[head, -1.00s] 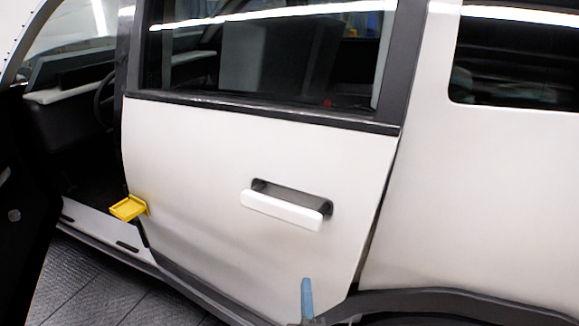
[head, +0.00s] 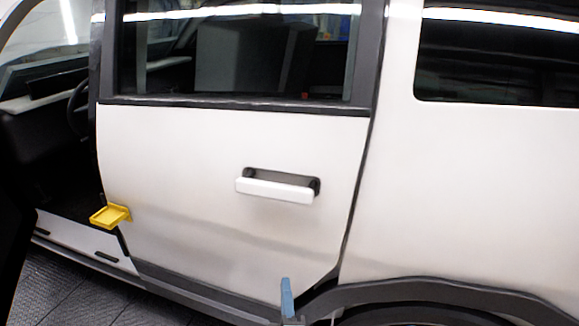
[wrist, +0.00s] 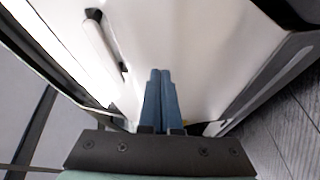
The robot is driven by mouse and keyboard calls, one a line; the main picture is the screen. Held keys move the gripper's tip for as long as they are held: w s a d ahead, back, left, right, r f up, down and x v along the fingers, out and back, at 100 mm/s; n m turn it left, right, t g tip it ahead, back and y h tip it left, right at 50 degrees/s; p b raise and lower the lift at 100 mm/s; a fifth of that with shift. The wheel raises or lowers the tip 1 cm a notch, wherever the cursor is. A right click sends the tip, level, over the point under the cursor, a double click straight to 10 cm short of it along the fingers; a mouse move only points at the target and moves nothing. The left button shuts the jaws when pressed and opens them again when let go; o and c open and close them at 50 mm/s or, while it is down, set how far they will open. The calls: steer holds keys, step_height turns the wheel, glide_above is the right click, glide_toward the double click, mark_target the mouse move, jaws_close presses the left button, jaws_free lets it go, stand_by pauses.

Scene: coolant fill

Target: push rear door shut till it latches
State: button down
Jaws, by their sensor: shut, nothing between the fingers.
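The white rear door (head: 190,160) fills the middle of the head view, with a white handle (head: 277,190) in a dark recess. Its right edge meets the body panel along a thin dark seam, nearly flush; I cannot tell whether it is latched. My gripper (head: 287,298), with blue fingers, is at the door's lower right, below the handle. In the wrist view my gripper (wrist: 161,76) is shut and empty, its fingertips pointing at the door panel (wrist: 190,40). The handle (wrist: 101,45) shows at upper left there. Whether the fingertips touch the door is unclear.
A yellow bracket-like piece (head: 110,215) sits at the door's left edge. The front doorway (head: 50,170) at left is open. The rear wheel arch (head: 420,292) lies right of my gripper. Dark tiled floor (head: 60,285) shows at lower left.

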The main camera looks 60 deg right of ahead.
steer(key=s+a, duration=0.1)
steer(key=s, duration=0.9)
steer(key=shift+a+r, duration=0.2)
steer(key=shift+r, duration=0.15)
steer(key=shift+s, duration=0.1)
steer(key=w+a+r+m+t+y+p, duration=0.1)
steer(key=w+a+r+m+t+p, duration=0.15)
steer(key=w+a+r, duration=0.6)
steer(key=w+a+r+m+t+p, duration=0.1)
steer(key=w+a+r+m+t, duration=0.3)
steer(key=r, duration=1)
steer(key=w+a+r+t+y+p, duration=0.15)
steer(key=w+a+r, duration=0.25)
steer(key=w+r, duration=0.55)
steer(key=s+a+r+t+y+p, duration=0.1)
steer(key=s+a+r+t+y, duration=0.1)
steer(key=a+r, duration=0.5)
steer(key=s+a+r+n+t+y+p, duration=0.1)
steer(key=a+r+y, duration=0.5)
steer(key=r, duration=0.7)
steer(key=s+a+r+n+t+y+p, duration=0.1)
steer(key=s+a+r+t+y+p, duration=0.2)
steer(key=a+r, duration=0.6)
step_height(320, 180, up, 2)
steer(key=s+t+y, duration=0.1)
steer(key=s+t, duration=0.1)
steer(key=t, duration=0.1)
steer(key=shift+s+t, duration=0.15)
steer(key=shift+t, duration=0.15)
